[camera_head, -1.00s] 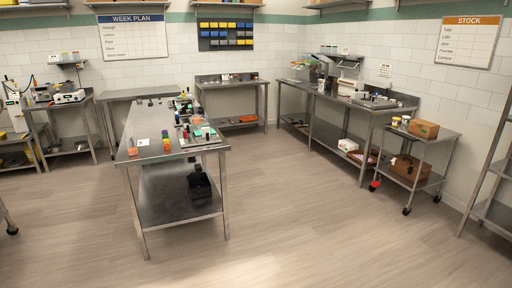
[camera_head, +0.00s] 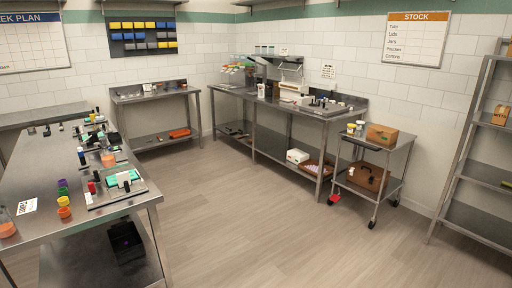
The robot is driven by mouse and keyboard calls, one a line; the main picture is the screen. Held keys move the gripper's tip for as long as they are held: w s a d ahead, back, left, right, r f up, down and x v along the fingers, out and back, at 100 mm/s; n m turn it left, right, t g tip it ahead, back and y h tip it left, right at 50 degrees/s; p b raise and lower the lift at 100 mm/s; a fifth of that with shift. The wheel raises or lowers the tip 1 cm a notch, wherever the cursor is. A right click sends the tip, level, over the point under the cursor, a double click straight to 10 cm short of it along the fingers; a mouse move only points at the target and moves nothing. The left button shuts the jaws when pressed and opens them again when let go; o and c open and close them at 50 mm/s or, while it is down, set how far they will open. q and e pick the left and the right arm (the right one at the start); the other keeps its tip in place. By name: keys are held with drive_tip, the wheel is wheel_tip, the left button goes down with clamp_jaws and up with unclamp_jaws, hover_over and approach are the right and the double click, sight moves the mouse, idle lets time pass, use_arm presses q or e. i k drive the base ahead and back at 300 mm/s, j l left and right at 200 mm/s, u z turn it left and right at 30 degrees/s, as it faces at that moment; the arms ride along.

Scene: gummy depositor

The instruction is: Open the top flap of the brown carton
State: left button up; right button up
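A closed-looking brown carton (camera_head: 382,135) stands on the top shelf of a small steel cart at the right, against the wall. It is small in view, and I cannot make out its flap edges. A larger brown box or case (camera_head: 366,176) with a dark mark on its front sits on the cart's lower shelf. Neither of my grippers shows in the head view.
The steel cart (camera_head: 352,185) has casters and carries small jars (camera_head: 355,128) beside the carton. A long bench (camera_head: 262,98) stands left of it, an open shelf rack (camera_head: 468,205) right. A cluttered table (camera_head: 128,210) is at the left. The floor (camera_head: 270,235) between is clear.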

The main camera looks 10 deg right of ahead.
sight(378, 127)
drive_tip(key=i+l+z, duration=0.15)
drive_tip(key=i+z, duration=0.25)
drive_tip(key=i, duration=0.3)
drive_tip(key=i+z, duration=0.4)
drive_tip(key=i, duration=0.25)
drive_tip(key=i+j+z, duration=0.4)
drive_tip(key=i, duration=0.3)
